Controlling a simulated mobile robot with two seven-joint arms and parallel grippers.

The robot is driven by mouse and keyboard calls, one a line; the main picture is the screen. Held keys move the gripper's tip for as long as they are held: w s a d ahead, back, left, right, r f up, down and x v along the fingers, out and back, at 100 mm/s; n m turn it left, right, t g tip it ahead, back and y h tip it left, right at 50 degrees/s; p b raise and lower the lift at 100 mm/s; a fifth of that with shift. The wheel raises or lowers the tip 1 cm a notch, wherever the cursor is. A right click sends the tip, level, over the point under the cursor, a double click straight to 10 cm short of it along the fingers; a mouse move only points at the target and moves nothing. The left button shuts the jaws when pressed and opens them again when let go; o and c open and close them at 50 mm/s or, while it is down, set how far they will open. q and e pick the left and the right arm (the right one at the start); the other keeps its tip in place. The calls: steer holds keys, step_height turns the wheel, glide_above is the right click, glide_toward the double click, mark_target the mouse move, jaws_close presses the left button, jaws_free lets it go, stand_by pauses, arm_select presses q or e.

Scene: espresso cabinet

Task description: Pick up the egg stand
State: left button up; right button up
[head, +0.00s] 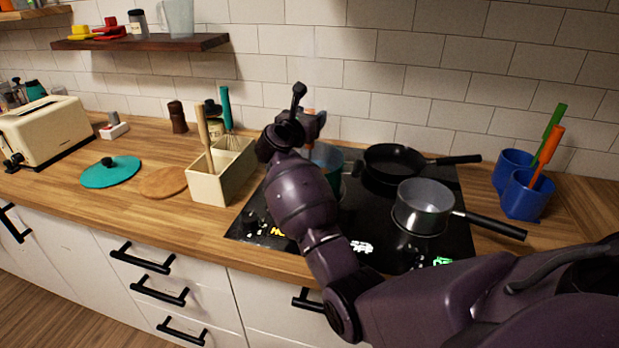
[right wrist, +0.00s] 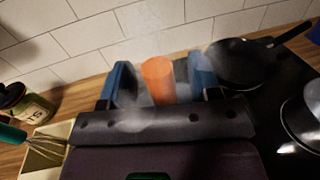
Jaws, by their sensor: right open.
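An orange cup-shaped thing (right wrist: 158,80), likely the egg stand, is upright between the two blue fingers of my right gripper (right wrist: 160,72) in the right wrist view. The fingers are apart, one on each side of it, with a gap visible on both sides. Its lower part is hidden behind the gripper body. In the head view my right gripper (head: 312,122) is over the back of the counter, behind the teal pot, and mostly hidden by my own wrist. Only a small orange bit shows there. My left gripper is not in view.
The teal pot (head: 328,158) stands close to my right arm on the black cooktop (head: 370,228). A black pan (head: 392,160) and a grey saucepan (head: 424,205) are to its right. A cream utensil box (head: 208,188) stands left. The tiled wall is close behind.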

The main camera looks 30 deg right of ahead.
jaws_close()
steer(key=shift+r, duration=0.15)
stand_by(0.4)
